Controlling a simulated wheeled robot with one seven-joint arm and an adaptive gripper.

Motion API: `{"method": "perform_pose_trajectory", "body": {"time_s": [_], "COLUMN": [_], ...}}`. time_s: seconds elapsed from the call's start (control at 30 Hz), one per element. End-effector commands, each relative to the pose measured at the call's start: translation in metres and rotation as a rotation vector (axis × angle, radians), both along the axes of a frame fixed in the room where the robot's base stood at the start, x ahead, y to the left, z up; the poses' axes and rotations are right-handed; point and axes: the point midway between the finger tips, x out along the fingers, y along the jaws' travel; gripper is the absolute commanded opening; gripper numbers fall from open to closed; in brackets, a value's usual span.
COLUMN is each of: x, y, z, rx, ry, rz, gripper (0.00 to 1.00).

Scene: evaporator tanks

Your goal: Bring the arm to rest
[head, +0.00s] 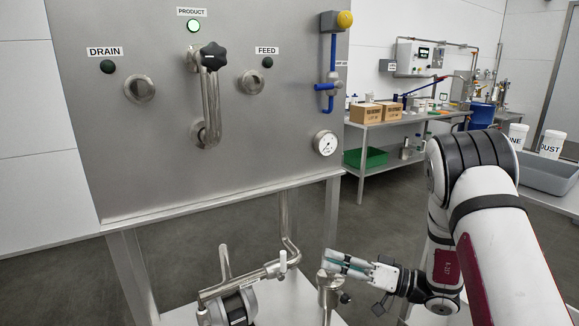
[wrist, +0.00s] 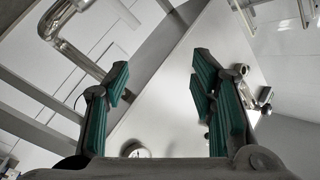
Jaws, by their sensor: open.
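My gripper (head: 345,263) is at the lower middle of the head view, pointing left. It is low in front of the steel panel, close to a steel pipe fitting (head: 329,284); I cannot tell whether they touch. In the wrist view my gripper (wrist: 158,85) shows its two green-padded fingers spread apart with nothing between them. My arm comes in from the right side of the head view, bent at a large black-banded joint.
The steel panel (head: 110,165) carries a U-shaped pipe with a black knob (head: 212,56), a gauge (head: 325,143) and a lit PRODUCT lamp (head: 193,26). A pump (head: 238,303) and piping stand below. A grey bin (head: 545,174) and white tubs stand at right.

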Motion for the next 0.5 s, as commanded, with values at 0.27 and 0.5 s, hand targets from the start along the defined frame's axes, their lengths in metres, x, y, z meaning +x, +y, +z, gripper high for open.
{"method": "perform_pose_trajectory", "body": {"time_s": [0.27, 0.5], "x": [-0.081, -0.171], "y": [0.048, 0.066], "z": [0.101, 0.151], "rx": [-0.049, -0.239], "ry": [0.253, 0.483], "rz": [0.326, 0.518], "gripper": [0.51, 0.51]}}
